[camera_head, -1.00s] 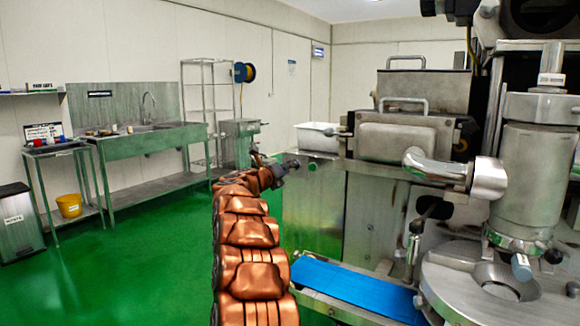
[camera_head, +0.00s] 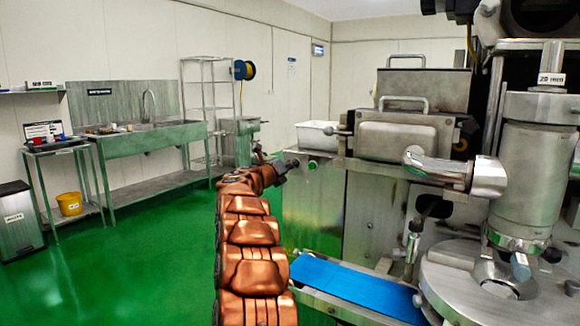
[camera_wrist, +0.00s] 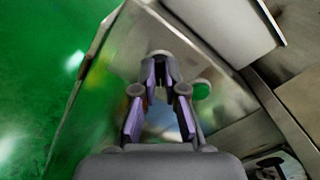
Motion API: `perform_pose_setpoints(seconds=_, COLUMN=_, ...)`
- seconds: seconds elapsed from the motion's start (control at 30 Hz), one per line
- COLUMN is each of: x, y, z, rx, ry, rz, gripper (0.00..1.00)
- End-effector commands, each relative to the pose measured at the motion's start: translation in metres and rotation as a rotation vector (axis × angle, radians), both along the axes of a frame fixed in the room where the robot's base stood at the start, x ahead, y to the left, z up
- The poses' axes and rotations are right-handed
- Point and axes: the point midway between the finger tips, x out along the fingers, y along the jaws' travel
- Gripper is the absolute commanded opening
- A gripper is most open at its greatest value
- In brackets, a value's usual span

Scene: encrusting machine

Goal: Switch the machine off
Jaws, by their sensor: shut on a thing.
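The machine (camera_head: 365,215) is a large steel unit on the right. A green button (camera_head: 313,163) shows on the upper left of its front panel; in the wrist view the green button (camera_wrist: 202,90) is just right of my fingers. My gripper (camera_head: 291,164) is at the panel's upper left corner, left of the green button. In the wrist view my gripper (camera_wrist: 161,68) points at the panel, its fingertips close together around a small grey knob-like part (camera_wrist: 160,53). A trace of red-orange shows behind the left finger. The fingers hide most of what they hold.
A blue conveyor belt (camera_head: 350,287) and a round steel table (camera_head: 470,290) are low on the machine's front. The green floor (camera_head: 130,275) to the left is clear, with a sink bench (camera_head: 150,143) by the wall.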

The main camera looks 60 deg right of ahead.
Motion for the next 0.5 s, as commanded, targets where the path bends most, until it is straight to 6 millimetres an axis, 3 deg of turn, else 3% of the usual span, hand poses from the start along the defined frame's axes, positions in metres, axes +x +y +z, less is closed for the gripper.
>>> perform_pose_setpoints(seconds=0.5, x=0.0015, y=0.0009, z=0.0016, rx=-0.002, ry=0.059, rz=0.002, gripper=0.00)
